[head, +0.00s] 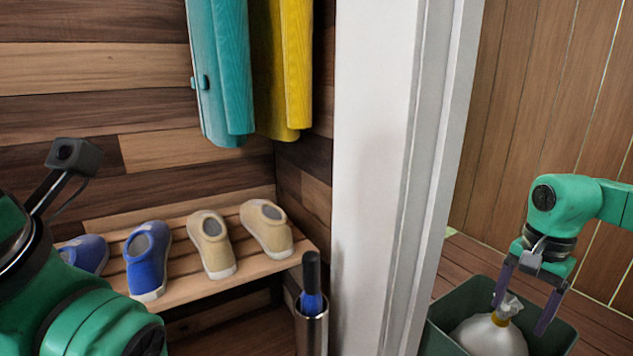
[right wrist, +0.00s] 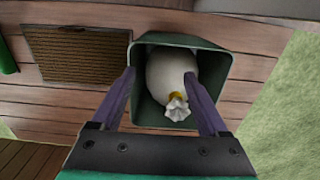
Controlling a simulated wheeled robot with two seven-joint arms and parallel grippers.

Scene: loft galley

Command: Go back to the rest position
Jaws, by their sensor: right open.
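My right gripper (head: 522,302) is open, its two dark purple fingers pointing down over a green bin (head: 440,345). A white tied bag (head: 490,338) with a yellow band lies inside the bin, below and between the fingers. In the right wrist view the fingers (right wrist: 160,98) are spread wide, with the bag (right wrist: 168,75) in the bin (right wrist: 222,62) beyond them; I see no grip on the bag. My left arm shows at the left of the head view, but its gripper is out of view.
A white door frame (head: 385,150) stands between my arms. Left of it, a wooden rack (head: 190,285) holds blue and beige shoes, with a metal holder (head: 311,330) beside it. Teal (head: 220,70) and yellow (head: 290,65) coats hang above. A brown slatted mat (right wrist: 75,55) lies left of the bin.

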